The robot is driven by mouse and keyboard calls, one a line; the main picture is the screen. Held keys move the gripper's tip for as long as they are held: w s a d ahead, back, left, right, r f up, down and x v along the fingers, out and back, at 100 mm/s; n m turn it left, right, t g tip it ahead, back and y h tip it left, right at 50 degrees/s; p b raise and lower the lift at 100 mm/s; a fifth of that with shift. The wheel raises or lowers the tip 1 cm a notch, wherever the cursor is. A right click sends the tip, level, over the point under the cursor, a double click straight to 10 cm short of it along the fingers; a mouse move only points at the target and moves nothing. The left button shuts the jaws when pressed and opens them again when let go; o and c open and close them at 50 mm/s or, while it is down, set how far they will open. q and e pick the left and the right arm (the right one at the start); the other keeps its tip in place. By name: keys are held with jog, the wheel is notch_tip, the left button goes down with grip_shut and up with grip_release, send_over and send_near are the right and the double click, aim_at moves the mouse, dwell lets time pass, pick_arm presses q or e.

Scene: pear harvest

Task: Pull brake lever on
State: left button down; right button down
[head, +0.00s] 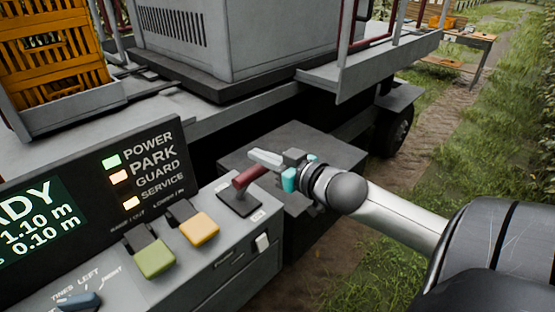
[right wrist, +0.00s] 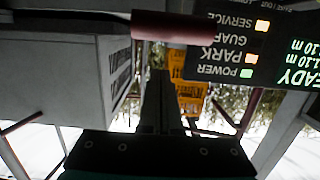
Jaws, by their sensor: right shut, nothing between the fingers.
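The brake lever (head: 249,177) is a dark red handle on a black base plate at the right end of the grey control panel (head: 215,262). It leans up and to the right. My right gripper (head: 264,157) is just above and behind the handle, its fingers shut and empty. I cannot tell whether they touch it. In the right wrist view, the red handle (right wrist: 172,26) crosses the top, beyond the dark shut fingers (right wrist: 160,90). My left gripper is out of view.
An orange crate (head: 55,60) is at upper left.

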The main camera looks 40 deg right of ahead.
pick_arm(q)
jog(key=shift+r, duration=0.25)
pick_arm(e)
jog(key=shift+s+d+r, duration=0.1)
jog(key=shift+s+r, duration=0.1)
jog(key=shift+s, duration=0.65)
jog(key=shift+s+d+r, duration=0.1)
jog(key=shift+s+r, duration=0.1)
jog(key=shift+s, duration=0.65)
jog(key=shift+s+r, duration=0.2)
jog(key=shift+s, duration=0.65)
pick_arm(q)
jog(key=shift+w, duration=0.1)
pick_arm(e)
jog(key=shift+f, duration=0.1)
